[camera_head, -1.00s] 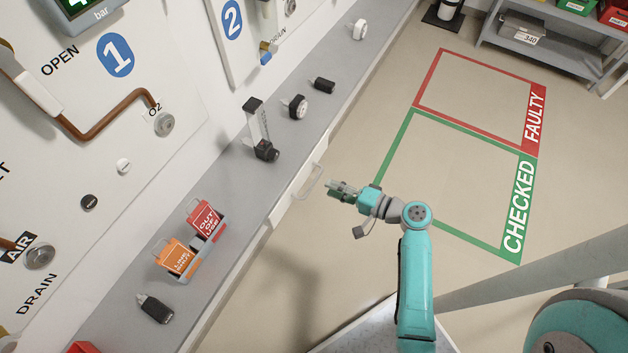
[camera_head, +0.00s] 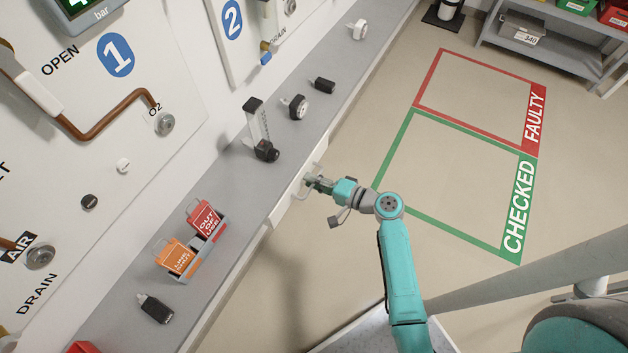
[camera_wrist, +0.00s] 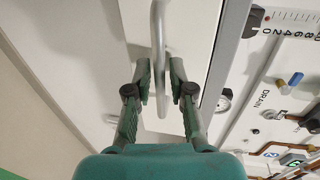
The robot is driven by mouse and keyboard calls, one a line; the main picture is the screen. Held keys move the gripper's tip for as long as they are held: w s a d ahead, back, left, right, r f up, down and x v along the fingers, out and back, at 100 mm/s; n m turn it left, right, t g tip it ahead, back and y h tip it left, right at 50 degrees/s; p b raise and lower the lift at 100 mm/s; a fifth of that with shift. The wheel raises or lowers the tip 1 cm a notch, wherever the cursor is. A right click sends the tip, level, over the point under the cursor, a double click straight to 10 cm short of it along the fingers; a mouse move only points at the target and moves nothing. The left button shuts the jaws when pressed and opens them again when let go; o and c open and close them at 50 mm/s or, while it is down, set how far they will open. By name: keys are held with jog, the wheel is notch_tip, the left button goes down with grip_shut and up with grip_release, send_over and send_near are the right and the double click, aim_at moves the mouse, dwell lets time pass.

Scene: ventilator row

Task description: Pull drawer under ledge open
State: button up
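The drawer (camera_head: 287,204) is a white front panel set under the grey ledge, with a metal bow handle (camera_head: 303,194). It looks closed, flush with the ledge's front. My gripper (camera_head: 310,181) is at the handle. In the wrist view the handle (camera_wrist: 161,40) runs between the two green fingers of my gripper (camera_wrist: 160,82), one on each side. The fingers stand apart with small gaps to the bar, so the gripper looks open. The drawer front (camera_wrist: 190,40) fills the middle of the wrist view behind them.
On the ledge (camera_head: 222,235) stand a flowmeter (camera_head: 258,130), several black fittings and a holder with orange (camera_head: 177,257) and red (camera_head: 205,220) tags. A shelf (camera_head: 545,45) stands at the back right.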

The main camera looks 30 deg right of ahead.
grip_shut()
jog(key=f+v, duration=0.2)
jog(key=v, duration=1.1)
jog(key=shift+s+d+f, duration=0.35)
jog(key=shift+s, duration=0.05)
jog(key=shift+o, duration=2.4)
grip_release()
jog(key=shift+r, duration=0.15)
